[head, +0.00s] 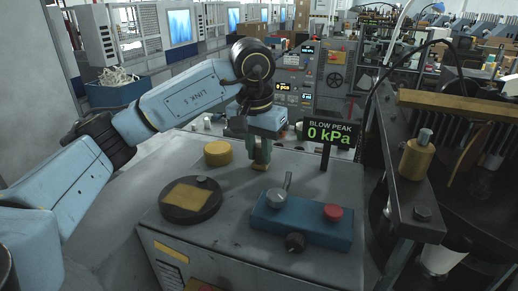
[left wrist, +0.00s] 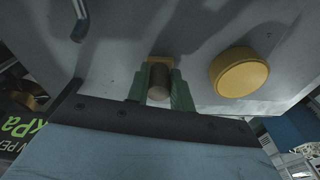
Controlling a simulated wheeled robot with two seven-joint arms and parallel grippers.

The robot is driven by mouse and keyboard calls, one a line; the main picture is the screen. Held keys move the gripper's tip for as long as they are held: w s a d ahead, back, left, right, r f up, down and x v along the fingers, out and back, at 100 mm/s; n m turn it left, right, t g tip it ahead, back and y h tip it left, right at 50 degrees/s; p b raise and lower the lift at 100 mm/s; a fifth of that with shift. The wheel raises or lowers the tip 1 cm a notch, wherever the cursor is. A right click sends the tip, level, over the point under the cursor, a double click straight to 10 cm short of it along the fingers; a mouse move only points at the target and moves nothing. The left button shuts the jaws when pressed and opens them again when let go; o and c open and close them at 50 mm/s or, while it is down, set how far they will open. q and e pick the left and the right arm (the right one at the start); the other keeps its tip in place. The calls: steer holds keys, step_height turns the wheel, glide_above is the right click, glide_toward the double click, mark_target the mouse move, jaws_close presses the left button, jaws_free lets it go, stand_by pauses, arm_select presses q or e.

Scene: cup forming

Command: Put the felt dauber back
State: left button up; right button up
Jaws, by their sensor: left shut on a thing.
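The felt dauber (head: 259,168) has a brown cylindrical handle and a tan foot; it also shows in the left wrist view (left wrist: 159,82). My left gripper (head: 260,151) has green fingers, shut on the dauber's handle from both sides; they also show in the left wrist view (left wrist: 159,92). The dauber is upright, at or just above the grey bench top; I cannot tell whether its foot touches. A dark round dish (head: 172,213) with a yellow pad (head: 186,196) sits nearer, to the left. My right gripper is not in view.
A yellow round block (head: 218,153) stands left of the dauber. A blue control box (head: 300,222) with a lever and red knob lies in front right. A "BLOW PEAK 0 kPa" display (head: 330,133) stands behind it. A dark machine frame (head: 405,190) bounds the right side.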

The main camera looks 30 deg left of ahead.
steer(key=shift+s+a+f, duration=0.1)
arm_select(q)
steer(key=o, duration=0.5)
steer(key=shift+f, duration=0.15)
steer(key=o, duration=0.4)
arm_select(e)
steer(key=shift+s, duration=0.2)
arm_select(q)
steer(key=shift+o, duration=0.2)
steer(key=shift+r, duration=0.2)
step_height(320, 180, up, 12)
steer(key=s+p, duration=0.1)
steer(key=shift+s, duration=0.25)
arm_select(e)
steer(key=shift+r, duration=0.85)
